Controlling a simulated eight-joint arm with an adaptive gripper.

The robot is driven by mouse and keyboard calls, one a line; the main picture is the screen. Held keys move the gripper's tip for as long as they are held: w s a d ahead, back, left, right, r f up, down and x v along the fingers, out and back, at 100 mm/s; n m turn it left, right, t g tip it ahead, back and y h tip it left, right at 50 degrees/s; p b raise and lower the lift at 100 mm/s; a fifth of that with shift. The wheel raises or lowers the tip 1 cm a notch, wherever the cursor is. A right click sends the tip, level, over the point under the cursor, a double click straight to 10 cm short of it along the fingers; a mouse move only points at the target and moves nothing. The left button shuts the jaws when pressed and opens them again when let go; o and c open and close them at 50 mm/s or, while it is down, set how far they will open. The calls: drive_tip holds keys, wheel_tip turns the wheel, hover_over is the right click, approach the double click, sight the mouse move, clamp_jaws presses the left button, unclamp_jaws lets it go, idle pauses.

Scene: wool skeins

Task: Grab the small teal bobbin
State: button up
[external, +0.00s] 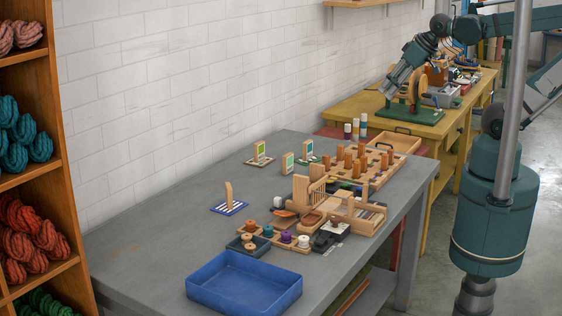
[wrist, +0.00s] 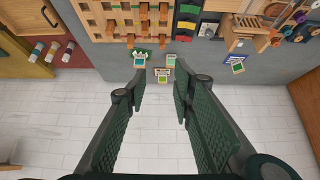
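A small dark teal bobbin (external: 268,231) appears to stand at the left end of a wooden bobbin rack (external: 293,247) on the grey table, beside a purple bobbin (external: 286,236) and a whitish one (external: 303,241). It is tiny, so its colour is hard to confirm. My gripper (external: 392,88) is high at the far right end of the scene, well away from the bobbins. In the wrist view, its fingers (wrist: 160,84) are spread with nothing between them.
A blue tray (external: 245,283) stands at the table's front. A small dark tray (external: 247,243) holds brown spools. A wooden peg board (external: 372,163), upright cards (external: 288,163) and wooden boxes crowd the table. The left part of the grey table (external: 150,240) is clear.

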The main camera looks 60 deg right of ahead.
drive_tip(key=o, duration=0.4)
drive_tip(key=w+a+f+n+g+y+b, duration=0.1)
drive_tip(key=w+a+f+n+g, duration=0.3)
drive_tip(key=w+a, duration=0.65)
drive_tip(key=w+a+f+n, duration=0.2)
drive_tip(key=w+a+n, duration=0.45)
drive_tip(key=a, duration=0.75)
drive_tip(key=a+f+n+g, duration=0.1)
drive_tip(key=a+f+n, duration=0.1)
drive_tip(key=a+f, duration=0.4)
drive_tip(key=a+f+n+g, duration=0.1)
drive_tip(key=a+f+n, duration=0.2)
drive_tip(key=a+f, duration=0.4)
drive_tip(key=w+a+f+n+g+h+b, duration=0.1)
drive_tip(key=a+f+n, duration=0.2)
drive_tip(key=a+f, duration=0.4)
drive_tip(key=shift+a+f, duration=0.15)
drive_tip(key=shift+a, duration=3.55)
drive_tip(key=shift+s+a+f+n, duration=0.1)
drive_tip(key=shift+a+f+n, duration=0.15)
